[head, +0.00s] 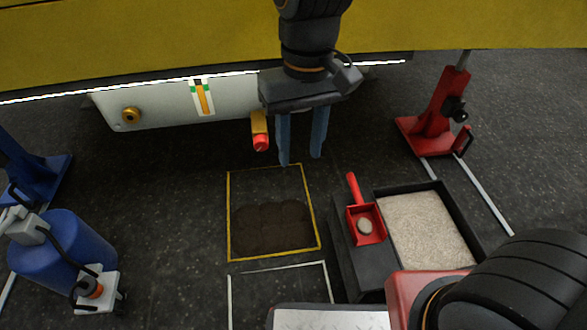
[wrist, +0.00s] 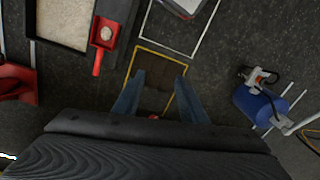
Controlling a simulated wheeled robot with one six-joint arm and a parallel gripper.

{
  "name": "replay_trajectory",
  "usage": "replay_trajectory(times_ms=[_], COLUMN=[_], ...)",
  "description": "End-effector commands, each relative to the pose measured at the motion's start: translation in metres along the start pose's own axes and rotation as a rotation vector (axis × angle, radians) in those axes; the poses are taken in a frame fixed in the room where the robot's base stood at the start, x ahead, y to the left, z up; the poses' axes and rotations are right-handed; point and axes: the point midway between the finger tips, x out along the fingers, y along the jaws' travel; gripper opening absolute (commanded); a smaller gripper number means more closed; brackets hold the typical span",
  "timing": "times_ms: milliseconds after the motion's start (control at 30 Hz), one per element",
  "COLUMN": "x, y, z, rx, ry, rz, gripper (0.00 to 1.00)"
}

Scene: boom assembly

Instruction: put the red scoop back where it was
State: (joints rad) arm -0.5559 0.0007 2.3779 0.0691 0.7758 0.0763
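The red scoop (head: 366,224) lies on the dark ledge beside the granule tray, its handle pointing up and away. A pale rounded lump (head: 364,227) sits in its pan. In the wrist view the scoop (wrist: 103,38) is left of my fingers, handle toward me. My gripper (head: 301,160) hangs up and left of the scoop, apart from it. Its two blue fingers are spread with nothing between them. In the wrist view my gripper (wrist: 153,95) is above the yellow-outlined square.
A black tray of pale granules (head: 425,228) stands right of the scoop. A yellow-outlined square (head: 232,215) holds a dark patch. A red stand (head: 425,135) is at right, a blue tank (head: 62,255) at left. A yellow boom (head: 150,45) crosses overhead.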

Motion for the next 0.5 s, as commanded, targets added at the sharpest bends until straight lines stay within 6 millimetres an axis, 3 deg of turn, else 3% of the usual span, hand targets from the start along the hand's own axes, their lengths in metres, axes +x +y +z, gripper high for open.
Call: replay_trajectory(times_ms=[100,233,500], x=[-0.020,-0.030,-0.035], y=[-0.024,-0.039,-0.048], z=[0.034,0.061,0.083], rx=[-0.050,-0.089,-0.117], ry=[0.044,0.073,0.092], rz=[-0.041,-0.076,-0.104], gripper=[0.38,0.38,0.38])
